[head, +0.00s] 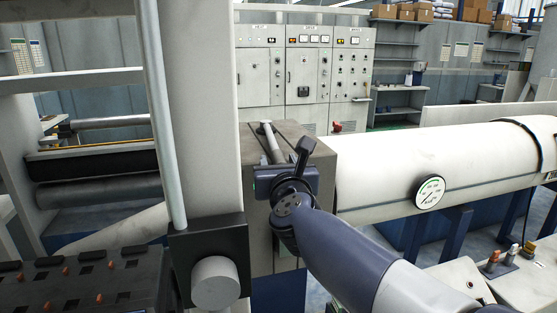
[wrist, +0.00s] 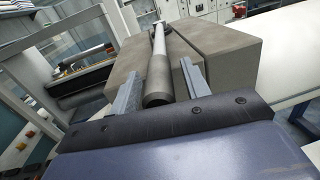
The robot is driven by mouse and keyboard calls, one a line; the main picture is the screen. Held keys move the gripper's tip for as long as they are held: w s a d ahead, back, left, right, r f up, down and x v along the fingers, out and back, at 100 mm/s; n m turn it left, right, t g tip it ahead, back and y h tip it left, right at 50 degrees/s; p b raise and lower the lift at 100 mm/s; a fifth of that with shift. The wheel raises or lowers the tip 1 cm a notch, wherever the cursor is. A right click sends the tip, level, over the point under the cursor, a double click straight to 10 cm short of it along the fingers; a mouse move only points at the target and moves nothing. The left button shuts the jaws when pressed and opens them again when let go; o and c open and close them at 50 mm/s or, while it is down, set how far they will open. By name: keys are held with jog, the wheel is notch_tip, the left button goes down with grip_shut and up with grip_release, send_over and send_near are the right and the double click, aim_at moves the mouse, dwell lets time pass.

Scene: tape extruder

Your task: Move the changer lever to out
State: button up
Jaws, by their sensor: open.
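The changer lever (head: 270,143) is a light grey rod on top of a grey-brown block (head: 262,225), in the middle of the head view. In the wrist view the lever (wrist: 157,82) points toward the camera, its thicker dark grey handle end nearest. My gripper (wrist: 161,70) is open, with one finger on each side of the handle. Gaps show between the handle and both fingers, clearer on the left. In the head view my gripper (head: 285,178) is in front of the block at the lever's near end; its body hides the handle end and the fingers.
A pale column (head: 195,110) and a thin vertical rod (head: 162,110) stand left of the block. A large white cylinder (head: 450,160) with a round gauge (head: 429,193) extends right. A black box with a round knob (head: 214,283) is at lower left. Control cabinets (head: 305,75) stand behind.

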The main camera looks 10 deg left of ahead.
jog(key=shift+w+a, duration=0.2)
jog(key=shift+w, duration=0.35)
jog(key=shift+c, duration=0.5)
grip_shut()
